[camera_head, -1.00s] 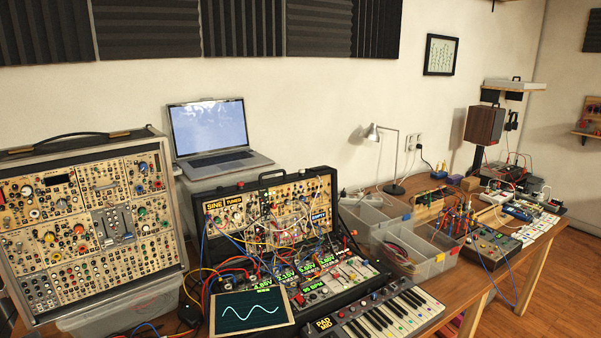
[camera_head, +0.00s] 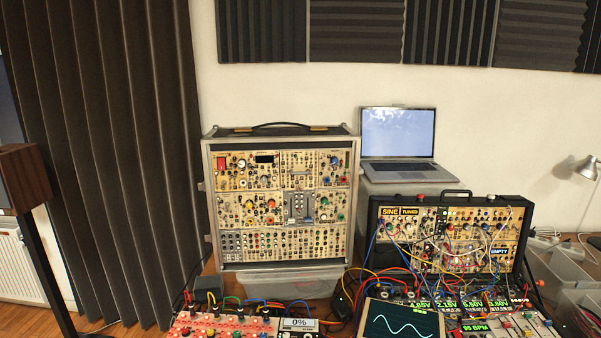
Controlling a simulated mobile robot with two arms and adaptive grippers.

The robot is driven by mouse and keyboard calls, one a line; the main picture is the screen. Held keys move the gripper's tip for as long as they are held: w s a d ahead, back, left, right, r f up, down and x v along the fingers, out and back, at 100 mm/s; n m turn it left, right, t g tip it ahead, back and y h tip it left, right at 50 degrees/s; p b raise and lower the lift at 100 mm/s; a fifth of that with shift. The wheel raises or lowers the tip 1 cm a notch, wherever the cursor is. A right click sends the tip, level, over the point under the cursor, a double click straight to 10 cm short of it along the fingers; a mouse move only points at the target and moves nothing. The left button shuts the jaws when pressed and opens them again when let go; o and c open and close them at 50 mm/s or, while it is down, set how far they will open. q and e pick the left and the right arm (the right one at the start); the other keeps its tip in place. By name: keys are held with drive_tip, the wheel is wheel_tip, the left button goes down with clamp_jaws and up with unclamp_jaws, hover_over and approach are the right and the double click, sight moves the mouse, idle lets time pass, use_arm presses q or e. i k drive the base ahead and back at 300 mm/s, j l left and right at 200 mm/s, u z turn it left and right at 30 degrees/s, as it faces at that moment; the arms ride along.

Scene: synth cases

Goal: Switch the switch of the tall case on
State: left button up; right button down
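The tall case (camera_head: 283,266) stands upright at the middle left of the head view, a grey-framed synth case with a black handle on top and rows of beige modules. A red switch (camera_head: 222,164) sits at the top left of its panel. The switch is small here, and I cannot tell its position. Neither of my grippers is in view.
The open low case (camera_head: 372,232) with patch cables stands to the right, below a laptop (camera_head: 398,140). A dark curtain (camera_head: 110,150) and a speaker (camera_head: 22,178) are at the left.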

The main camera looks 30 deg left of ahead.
sight(220, 163)
drive_tip(key=u, duration=1.55)
